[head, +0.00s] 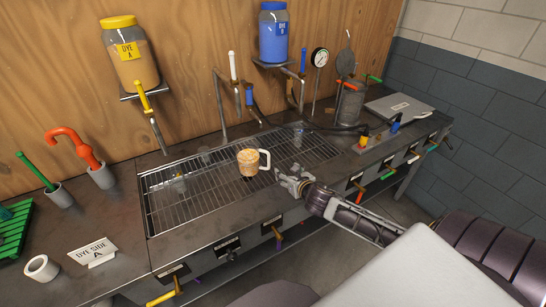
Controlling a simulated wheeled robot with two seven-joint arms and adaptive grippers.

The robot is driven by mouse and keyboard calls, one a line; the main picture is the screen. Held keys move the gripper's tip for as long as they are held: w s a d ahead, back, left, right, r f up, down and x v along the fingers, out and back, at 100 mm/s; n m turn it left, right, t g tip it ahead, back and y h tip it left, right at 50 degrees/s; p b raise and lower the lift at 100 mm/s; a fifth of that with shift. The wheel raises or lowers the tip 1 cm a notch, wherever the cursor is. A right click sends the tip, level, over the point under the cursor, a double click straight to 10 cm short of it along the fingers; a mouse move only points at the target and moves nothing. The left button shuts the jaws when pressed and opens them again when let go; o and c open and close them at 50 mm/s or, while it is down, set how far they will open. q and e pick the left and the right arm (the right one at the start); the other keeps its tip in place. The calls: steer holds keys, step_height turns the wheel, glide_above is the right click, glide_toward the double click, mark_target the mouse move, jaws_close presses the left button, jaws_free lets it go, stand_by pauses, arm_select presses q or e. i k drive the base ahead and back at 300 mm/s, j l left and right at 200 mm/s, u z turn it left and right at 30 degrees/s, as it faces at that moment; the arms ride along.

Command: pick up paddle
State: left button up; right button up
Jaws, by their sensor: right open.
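No object is plainly recognisable as a paddle in the head view. A green stick (36,171) stands tilted in a grey cup (60,195) at the left; I cannot tell if it is the paddle, as its lower end is hidden. My right gripper (287,179) is open and empty over the front edge of the metal grate (195,205). It is just right of a clear mug (248,163) with tan contents and a white handle, apart from it as far as I can tell. My left gripper is out of view.
An orange hooked tool (72,146) stands in a second grey cup (102,176). Yellow (131,60) and blue (273,35) dye jars are on the back wall. A grey canister (349,104) and flat grey case (399,107) are at the right.

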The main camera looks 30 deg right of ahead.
mark_target(19, 155)
steer(key=z, duration=0.75)
steer(key=u, duration=1.55)
steer(key=k, duration=0.1)
